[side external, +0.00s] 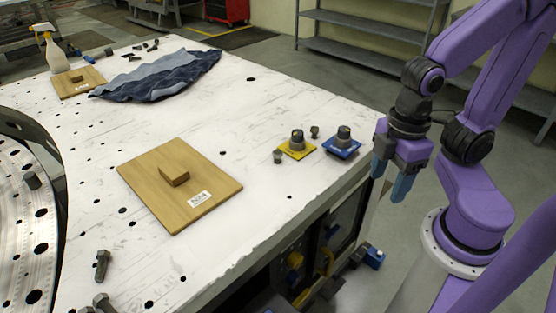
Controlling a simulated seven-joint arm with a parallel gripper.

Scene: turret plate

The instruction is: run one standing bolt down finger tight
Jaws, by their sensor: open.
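The grey turret plate (18,235) with its ring of holes stands at the left edge, cut off by the frame. A bolt (102,265) stands on the white table in front of the plate, and another (103,302) is partly cut off at the bottom edge. My gripper (391,179) hangs fingers down beyond the table's right edge. It is open and empty, far from the plate.
A wooden board (215,183) with a block lies mid-table. Dark metal pieces sit on yellow (297,153) and blue (341,152) pads near the right edge, with small bolts (277,157) beside them.

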